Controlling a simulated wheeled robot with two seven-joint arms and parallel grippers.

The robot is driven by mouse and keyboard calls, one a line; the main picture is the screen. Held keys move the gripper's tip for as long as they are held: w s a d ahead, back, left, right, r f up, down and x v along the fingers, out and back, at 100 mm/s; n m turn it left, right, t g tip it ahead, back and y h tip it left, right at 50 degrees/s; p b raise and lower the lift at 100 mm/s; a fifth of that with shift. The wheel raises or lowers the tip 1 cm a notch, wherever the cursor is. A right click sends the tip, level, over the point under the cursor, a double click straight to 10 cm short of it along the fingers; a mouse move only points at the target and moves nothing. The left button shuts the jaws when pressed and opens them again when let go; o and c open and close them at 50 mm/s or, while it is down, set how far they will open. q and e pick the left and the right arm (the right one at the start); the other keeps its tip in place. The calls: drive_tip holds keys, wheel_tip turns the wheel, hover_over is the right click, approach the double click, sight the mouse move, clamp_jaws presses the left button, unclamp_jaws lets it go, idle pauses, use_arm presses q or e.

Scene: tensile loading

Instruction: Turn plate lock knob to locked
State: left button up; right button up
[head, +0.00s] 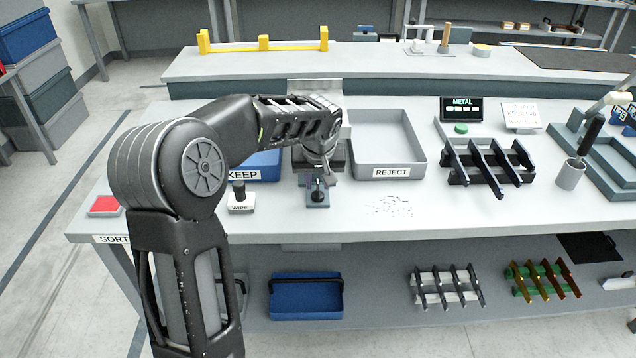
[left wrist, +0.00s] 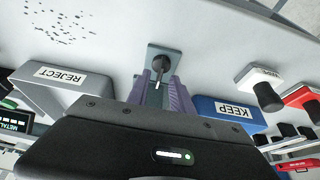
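The lock knob (head: 317,185) is a small dark knob on a grey-blue base plate (head: 317,201) at the front of a fixture on the bench, between the KEEP and REJECT trays. In the left wrist view the black knob (left wrist: 161,64) stands on its grey plate (left wrist: 163,50), just beyond my fingertips. My left gripper (head: 322,172) reaches down over the fixture and hides much of it. In the left wrist view its two purple fingers (left wrist: 163,84) are apart, with a gap lined up with the knob; I cannot tell whether they touch it. My right gripper is not in view.
The grey REJECT tray (head: 420,135) stands right of the fixture and the blue KEEP tray (head: 262,160) left, partly behind my arm. A black WIPE knob (head: 239,194) and a red pad (head: 105,206) are at front left. Dark debris (head: 390,206) lies on the clear front bench.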

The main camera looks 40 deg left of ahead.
use_arm(q)
drive_tip(key=shift+x, duration=1.05)
drive_tip(key=shift+c, duration=0.2)
clamp_jaws()
